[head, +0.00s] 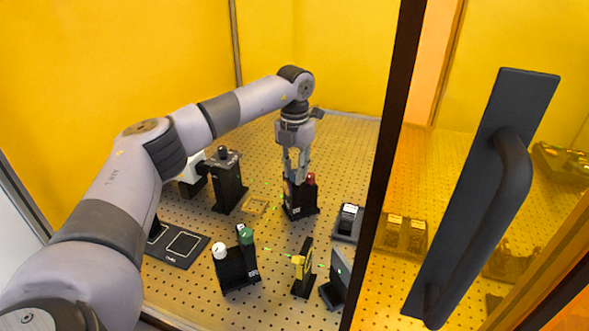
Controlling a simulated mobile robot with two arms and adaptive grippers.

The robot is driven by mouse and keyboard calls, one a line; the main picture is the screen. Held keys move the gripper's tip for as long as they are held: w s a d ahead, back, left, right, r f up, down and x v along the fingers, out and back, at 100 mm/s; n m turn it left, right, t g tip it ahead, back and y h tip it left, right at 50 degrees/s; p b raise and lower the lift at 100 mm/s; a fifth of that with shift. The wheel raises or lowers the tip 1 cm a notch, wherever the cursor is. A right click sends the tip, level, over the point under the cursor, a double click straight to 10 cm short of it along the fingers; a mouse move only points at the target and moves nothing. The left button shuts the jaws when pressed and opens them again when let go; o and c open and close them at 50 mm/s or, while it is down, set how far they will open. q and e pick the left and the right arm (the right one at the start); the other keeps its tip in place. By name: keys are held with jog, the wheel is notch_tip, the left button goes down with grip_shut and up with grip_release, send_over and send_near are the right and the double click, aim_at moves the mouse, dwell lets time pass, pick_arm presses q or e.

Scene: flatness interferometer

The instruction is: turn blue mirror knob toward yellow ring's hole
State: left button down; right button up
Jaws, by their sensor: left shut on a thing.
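My left gripper (296,176) points down at the black mirror mount (299,206) in the middle of the board. It is shut on the mount's knob beside the red knob (311,179). That knob, taken as the blue one, is hidden by the fingers, so its color cannot be told. The yellow ring (298,262) is on a black stand (303,283) nearer the front. Its hole is too small to make out. Short green beam marks (279,252) show to the left of the ring. My right gripper is not in view.
A black mount with a white knob (219,251) and a green knob (246,237) stands front left. A black device (229,186) stands behind it. A dark box (347,222) is to the right. An orange panel with a black handle (512,180) fills the right side.

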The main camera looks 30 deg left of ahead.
pick_arm(q)
jog(key=c, duration=1.4)
grip_release()
jog(key=shift+o, duration=0.2)
notch_tip(320, 180, up, 12)
notch_tip(320, 180, up, 11)
jog(key=p, duration=1.1)
send_over(294, 172)
